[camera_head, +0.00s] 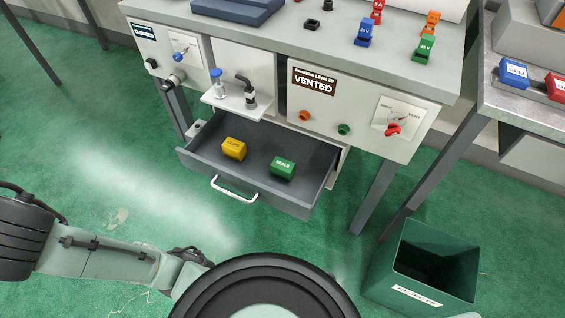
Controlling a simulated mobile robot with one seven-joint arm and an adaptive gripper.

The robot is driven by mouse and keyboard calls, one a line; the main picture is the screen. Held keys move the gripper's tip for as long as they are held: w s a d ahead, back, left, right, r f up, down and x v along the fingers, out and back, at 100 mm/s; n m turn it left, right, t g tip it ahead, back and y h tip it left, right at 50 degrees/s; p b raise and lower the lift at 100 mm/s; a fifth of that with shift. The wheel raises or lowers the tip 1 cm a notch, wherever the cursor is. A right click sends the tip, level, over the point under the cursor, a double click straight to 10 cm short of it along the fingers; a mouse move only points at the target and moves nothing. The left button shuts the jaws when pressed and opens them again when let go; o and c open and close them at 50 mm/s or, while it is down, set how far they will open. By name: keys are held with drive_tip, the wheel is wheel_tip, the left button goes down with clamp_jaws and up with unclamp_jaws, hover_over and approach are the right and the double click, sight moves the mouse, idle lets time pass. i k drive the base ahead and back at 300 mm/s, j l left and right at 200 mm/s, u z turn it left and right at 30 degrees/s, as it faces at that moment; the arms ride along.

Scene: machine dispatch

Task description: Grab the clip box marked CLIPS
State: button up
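The yellow clip box (234,149), with lettering that seems to read CLIPS, lies in the left part of an open grey drawer (245,188). A green box (283,168) with a white label, which seems to read SEALS, lies to its right, apart from it. The drawer is pulled out below the bench and has a white handle (234,190) on its front. My arm shows at the lower left and bottom, outside the drawer. My gripper is not visible, so its state is hidden.
The bench's front panel (335,103), with knobs and a VENTED sign, overhangs the drawer's back. A small shelf (229,104) with fittings juts out above the drawer. A green bin (425,262) stands at the lower right. Blue, red, orange and green blocks sit on the surfaces above.

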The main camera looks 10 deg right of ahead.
sight(233, 148)
drive_tip(key=i+j+z, duration=0.1)
drive_tip(key=z, duration=0.25)
drive_tip(key=i+j+z, duration=0.2)
drive_tip(key=z, duration=0.15)
drive_tip(key=i+j+z, duration=0.2)
drive_tip(key=z, duration=0.15)
